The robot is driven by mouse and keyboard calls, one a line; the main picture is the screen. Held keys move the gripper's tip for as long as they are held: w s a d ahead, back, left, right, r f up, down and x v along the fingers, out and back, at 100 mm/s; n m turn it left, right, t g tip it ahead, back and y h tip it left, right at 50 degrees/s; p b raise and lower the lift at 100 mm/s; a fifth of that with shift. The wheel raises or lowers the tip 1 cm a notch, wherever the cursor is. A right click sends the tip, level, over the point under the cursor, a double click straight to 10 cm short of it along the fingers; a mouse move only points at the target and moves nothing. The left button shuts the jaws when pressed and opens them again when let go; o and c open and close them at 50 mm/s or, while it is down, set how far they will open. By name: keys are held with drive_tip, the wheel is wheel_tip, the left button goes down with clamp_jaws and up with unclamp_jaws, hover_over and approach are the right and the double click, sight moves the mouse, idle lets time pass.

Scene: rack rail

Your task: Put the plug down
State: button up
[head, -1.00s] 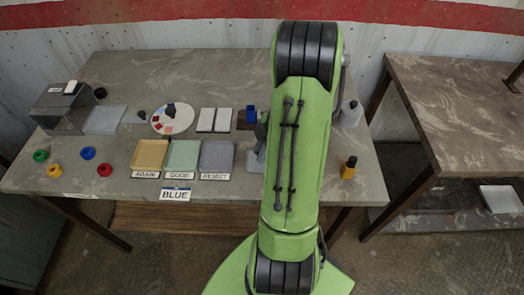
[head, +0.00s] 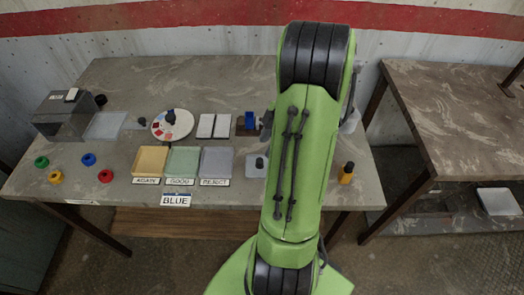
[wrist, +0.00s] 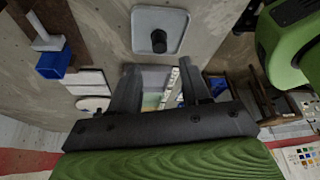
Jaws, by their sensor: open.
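A dark, short cylindrical plug (wrist: 158,40) stands upright on a pale square tray (wrist: 140,18) in the wrist view. In the head view the plug (head: 259,162) shows on the tray (head: 250,171), just left of my arm. My gripper (wrist: 158,70) is open, with nothing between its fingers. It is apart from the plug. In the head view most of the gripper is hidden behind my green arm; only a grey edge shows.
A blue piece (head: 249,119) sits on a brown block behind the tray. Yellow, green and grey trays labelled AGAIN, GOOD and REJECT (head: 215,165) lie to the left. A yellow bottle (head: 347,173) stands to the right, and a white bottle is partly hidden by my arm.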

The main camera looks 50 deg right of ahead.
drive_tip(key=p+v, duration=0.1)
drive_tip(key=v, duration=0.5)
drive_tip(key=w+a+r+m+h, duration=0.1)
drive_tip(key=w+a+r+m, duration=0.1)
drive_tip(key=a+r, duration=0.35)
drive_tip(key=w+a+r+m+h, duration=0.1)
drive_tip(key=w+a+r+m, duration=0.1)
drive_tip(key=a, duration=0.6)
drive_tip(key=s+a+r+m+t+h, duration=0.1)
drive_tip(key=s+a+r+m+t, duration=0.2)
drive_tip(key=s+a+m, duration=0.4)
drive_tip(key=s+a, duration=0.2)
drive_tip(key=a, duration=0.4)
drive_tip(key=shift+h, duration=0.3)
